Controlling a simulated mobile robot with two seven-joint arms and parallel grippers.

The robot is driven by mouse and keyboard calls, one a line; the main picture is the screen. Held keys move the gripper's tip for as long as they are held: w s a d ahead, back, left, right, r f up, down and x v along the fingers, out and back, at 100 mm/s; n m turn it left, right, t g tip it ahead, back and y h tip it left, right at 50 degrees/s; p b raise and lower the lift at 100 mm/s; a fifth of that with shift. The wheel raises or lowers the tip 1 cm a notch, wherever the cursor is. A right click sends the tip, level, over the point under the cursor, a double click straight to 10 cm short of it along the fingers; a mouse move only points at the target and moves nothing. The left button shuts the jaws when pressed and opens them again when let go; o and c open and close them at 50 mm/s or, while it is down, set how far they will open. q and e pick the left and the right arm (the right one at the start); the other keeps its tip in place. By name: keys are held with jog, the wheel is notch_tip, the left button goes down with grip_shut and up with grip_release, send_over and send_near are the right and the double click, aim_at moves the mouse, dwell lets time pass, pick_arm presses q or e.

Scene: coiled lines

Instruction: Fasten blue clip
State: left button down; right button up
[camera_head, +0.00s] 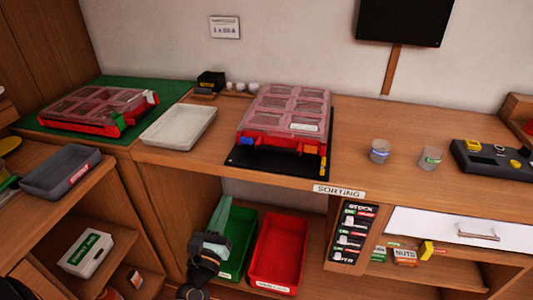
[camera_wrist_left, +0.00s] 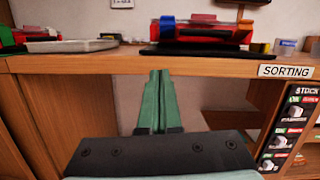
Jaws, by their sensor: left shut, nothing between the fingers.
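A red case (camera_head: 285,120) with a clear compartmented lid stands on a black mat (camera_head: 270,163) on the bench. The blue clip (camera_head: 246,141) is at the left of its front side; whether it is fastened is too small to tell. An orange clip (camera_head: 305,152) is further right on the same side. My left gripper (camera_head: 224,206) is shut and empty, below and in front of the bench edge, apart from the case. In the left wrist view its green fingers (camera_wrist_left: 158,82) are together, and the blue clip (camera_wrist_left: 167,20) shows beyond them. My right gripper is not in view.
The bench edge with a SORTING label (camera_head: 339,191) lies between my left gripper and the case. A green bin (camera_head: 243,232) and a red bin (camera_head: 277,250) stand below. A white tray (camera_head: 179,127) is left of the case; two jars (camera_head: 380,151) are right.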

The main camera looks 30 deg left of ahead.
aim_at(242, 165)
pick_arm(q)
jog(key=shift+w+d+r+m+t, duration=0.4)
jog(key=shift+w+d+r+m, duration=0.15)
jog(key=shift+r+m, duration=0.2)
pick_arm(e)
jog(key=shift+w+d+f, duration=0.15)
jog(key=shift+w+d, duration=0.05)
pick_arm(q)
jog(key=shift+a, duration=0.1)
jog(key=p+x, duration=0.1)
jog(key=x, duration=0.9)
jog(key=shift+w, duration=0.15)
jog(key=shift+w+r+p, duration=0.25)
jog(key=shift+r+p, duration=0.2)
jog(key=shift+r, duration=0.15)
jog(key=shift+w+r+p, duration=0.3)
jog(key=shift+r+p, duration=0.15)
jog(key=shift+r, duration=0.2)
jog(key=shift+w+r, duration=0.15)
jog(key=shift+r, duration=0.1)
jog(key=shift+w+r, duration=0.1)
jog(key=shift+a, duration=0.1)
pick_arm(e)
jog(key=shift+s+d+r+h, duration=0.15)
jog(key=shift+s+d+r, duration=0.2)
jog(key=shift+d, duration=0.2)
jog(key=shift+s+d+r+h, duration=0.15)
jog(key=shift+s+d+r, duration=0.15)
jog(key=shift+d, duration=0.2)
